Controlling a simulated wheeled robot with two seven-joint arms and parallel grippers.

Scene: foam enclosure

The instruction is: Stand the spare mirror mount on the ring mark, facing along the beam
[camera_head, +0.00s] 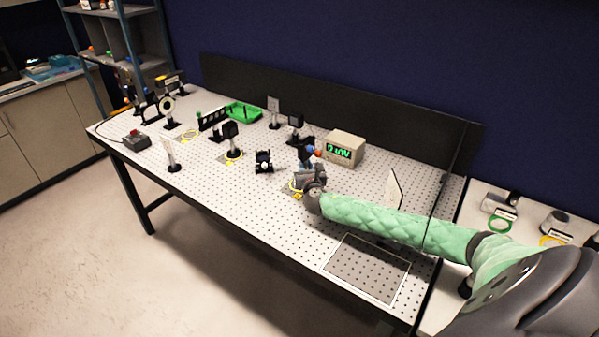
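My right arm, in a green quilted sleeve, reaches in from the right. Its gripper (306,178) is low over the table, at a yellow ring mark (294,187) that it partly covers. A dark mount with blue and red knobs (308,152) shows right at the fingers; I cannot tell whether they grip it or whether it touches the table. Another small black mount (264,162) stands to the left. My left gripper is not in view.
The front middle is clear.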

